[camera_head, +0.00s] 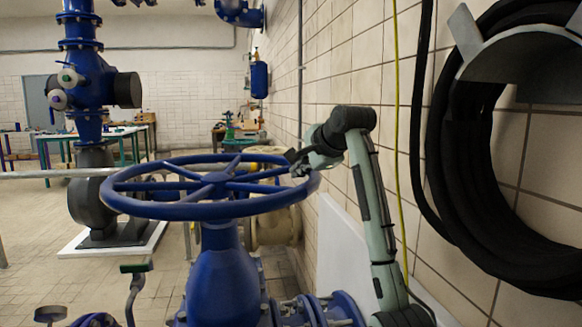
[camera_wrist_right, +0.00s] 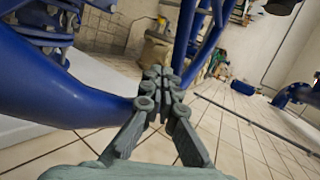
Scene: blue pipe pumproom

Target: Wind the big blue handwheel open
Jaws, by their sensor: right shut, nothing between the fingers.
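The big blue handwheel (camera_head: 160,209) lies nearly flat on top of the blue valve body (camera_head: 225,275), in the middle of the head view. Its spokes meet at a central hub. My right gripper (camera_head: 297,160) is at the right side of the wheel, close to the rim. In the right wrist view my fingers (camera_wrist_right: 160,82) are shut with nothing between them. A thick blue curved bar, which looks like the rim (camera_wrist_right: 45,90), passes close by the fingers on the left. I cannot tell whether they touch it. My left gripper is not in view.
A tiled wall (camera_head: 345,60) runs close along the right, with a thick black hose coil (camera_head: 455,160) hung on it. A blue pipe column (camera_head: 80,30) stands at the back left. Tables (camera_head: 95,135) stand farther back. Tiled floor is open at left.

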